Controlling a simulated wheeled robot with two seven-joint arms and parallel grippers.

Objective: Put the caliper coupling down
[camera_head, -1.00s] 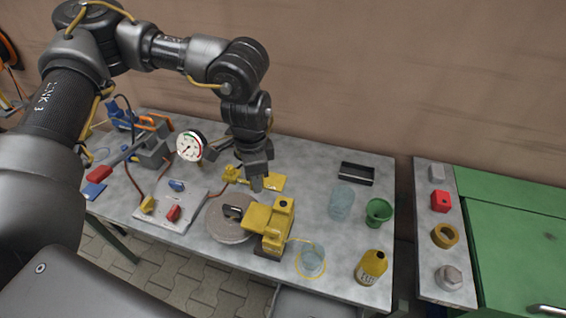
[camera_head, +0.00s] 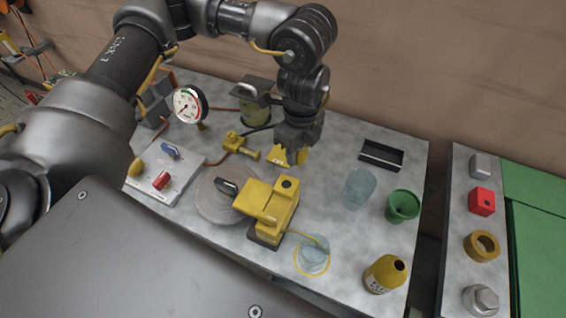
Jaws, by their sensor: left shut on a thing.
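My left gripper (camera_head: 288,148) points down above the grey table, behind and slightly right of the yellow caliper block (camera_head: 266,205). It is shut on a yellow piece (camera_head: 284,156), which I take to be the caliper coupling. The dark jaws hide its upper part. Its lower end is close to the tabletop, and I cannot tell whether it touches. A separate yellow fitting (camera_head: 238,144) lies on the table to the left of the gripper. My right gripper is not in view.
The grey table (camera_head: 335,150) has clear room right of the gripper. A black tray (camera_head: 382,154), clear glass (camera_head: 359,189), green cup (camera_head: 402,206) and yellow bottle (camera_head: 385,274) stand right. A gauge (camera_head: 188,104), canister (camera_head: 254,106) and control box (camera_head: 164,176) stand left.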

